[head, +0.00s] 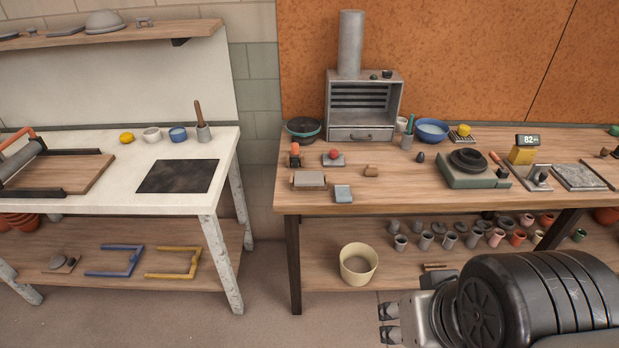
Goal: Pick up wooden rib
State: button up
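A small brown wooden piece (371,171) lies on the right worktable, near its front edge; it may be the wooden rib, but it is too small to be sure. My gripper (389,323) is at the bottom right in the head view, in front of the right table and nearer the camera. Its two dark fingertips point left and stand apart, with nothing seen between them. It is well away from the brown piece.
Near the brown piece are a blue-grey block (343,194), a roller-like piece (309,180) and a grey kiln-like box (364,104). A cream bucket (358,264) and several small pots stand on the shelf below. A gap separates the white left table (110,190).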

aim_at(370, 170)
jog(key=i+j, duration=0.1)
jog(key=i, duration=1.65)
jog(key=z, duration=0.05)
